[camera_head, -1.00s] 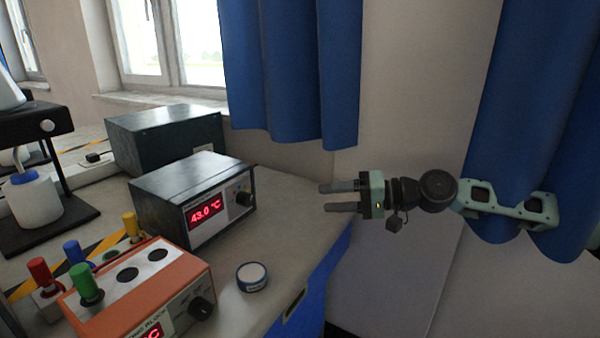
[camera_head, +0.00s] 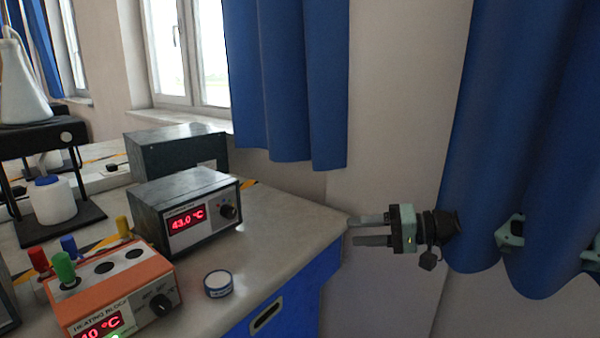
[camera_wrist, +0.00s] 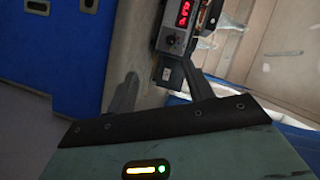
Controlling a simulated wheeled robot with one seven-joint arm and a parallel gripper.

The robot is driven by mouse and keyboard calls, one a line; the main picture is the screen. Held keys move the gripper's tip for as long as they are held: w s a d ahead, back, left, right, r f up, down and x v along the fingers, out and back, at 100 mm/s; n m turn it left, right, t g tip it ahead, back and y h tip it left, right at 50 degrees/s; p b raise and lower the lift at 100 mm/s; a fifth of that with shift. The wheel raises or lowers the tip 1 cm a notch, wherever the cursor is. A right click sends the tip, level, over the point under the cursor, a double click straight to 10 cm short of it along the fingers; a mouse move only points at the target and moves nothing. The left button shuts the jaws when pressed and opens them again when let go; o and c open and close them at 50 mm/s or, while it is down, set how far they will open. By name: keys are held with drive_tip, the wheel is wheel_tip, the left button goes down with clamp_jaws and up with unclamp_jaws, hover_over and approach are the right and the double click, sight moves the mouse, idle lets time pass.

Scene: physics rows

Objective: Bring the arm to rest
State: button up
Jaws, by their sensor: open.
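My gripper (camera_head: 366,231) is open and empty in the head view, its two fingers pointing left. The fingertips are close to the bench's right corner in the picture; I cannot tell whether they are over the bench top or beside it. My arm reaches in from the right and is partly hidden by the blue curtain. In the wrist view the dark gripper body fills the lower part, with nothing held.
The bench (camera_head: 285,222) carries a temperature controller (camera_head: 190,215) reading 43.0 °C, an orange heating block (camera_head: 115,290) with coloured plugs, and a small round tin (camera_head: 219,284). A dark box (camera_head: 175,150) stands behind. A blue curtain (camera_head: 530,110) hangs right.

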drive_tip(key=s+a+f+n+g+h, duration=0.2)
drive_tip(key=s+a+f+g, duration=0.15)
drive_tip(key=s, duration=0.35)
drive_tip(key=s+a+f+n+g+h, duration=0.25)
drive_tip(key=s+a+f, duration=0.2)
drive_tip(key=s, duration=0.25)
drive_tip(key=s+d+f+n+g+h, duration=0.1)
drive_tip(key=s+d+f+n+h, duration=0.15)
drive_tip(key=s+h, duration=0.6)
drive_tip(key=s+d+r+m+t+h, duration=0.1)
drive_tip(key=s+d+r+t, duration=0.15)
drive_tip(key=s+r, duration=0.25)
drive_tip(key=s+d+r+t, duration=0.1)
drive_tip(key=s+d+r, duration=0.3)
drive_tip(key=s+r, duration=0.15)
wheel_tip(320, 180, up, 12)
drive_tip(key=p, duration=1.2)
drive_tip(key=shift+r+p, duration=0.15)
drive_tip(key=shift+p, duration=0.25)
drive_tip(key=shift+s+g, duration=0.1)
drive_tip(key=shift+g, duration=0.15)
